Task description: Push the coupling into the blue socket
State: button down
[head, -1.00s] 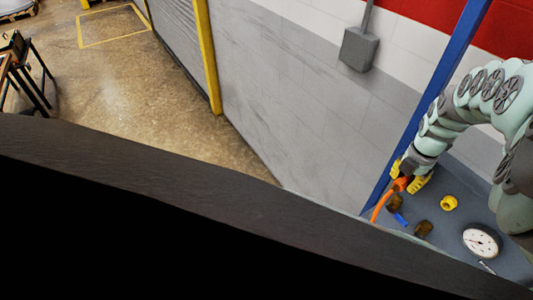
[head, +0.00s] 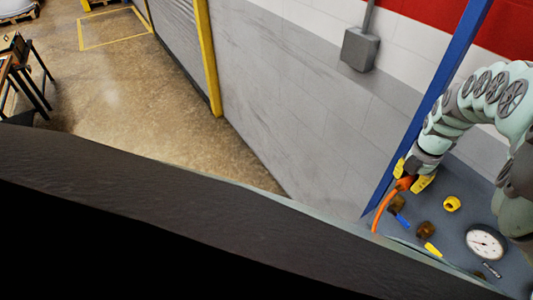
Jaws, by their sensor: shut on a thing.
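My gripper (head: 412,182), with yellow fingers, is at the right of the head view, shut on an orange coupling (head: 404,184). An orange hose (head: 383,208) curves down from the coupling. Below the gripper, a brown socket (head: 397,203) sits on the grey panel, with a blue strip (head: 403,221) beside it. The coupling is close above this socket; I cannot tell whether they touch. The socket's opening is not clear at this size.
A second brown socket (head: 425,230) has a yellow strip (head: 433,249) beside it. A yellow ring-shaped part (head: 452,204) and a round white gauge (head: 486,242) are to the right. A blue post (head: 425,115) stands behind the gripper. A dark edge fills the foreground.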

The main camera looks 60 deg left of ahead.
jog(key=shift+w+r, duration=0.1)
jog(key=shift+w, duration=0.1)
jog(key=c, duration=0.7)
grip_release()
jog(key=shift+c, duration=0.2)
notch_tip(320, 180, up, 10)
jog(key=shift+d+f, duration=0.1)
jog(key=shift+d, duration=0.05)
jog(key=shift+w+r, duration=0.15)
jog(key=shift+r, duration=0.95)
jog(key=shift+s, duration=0.25)
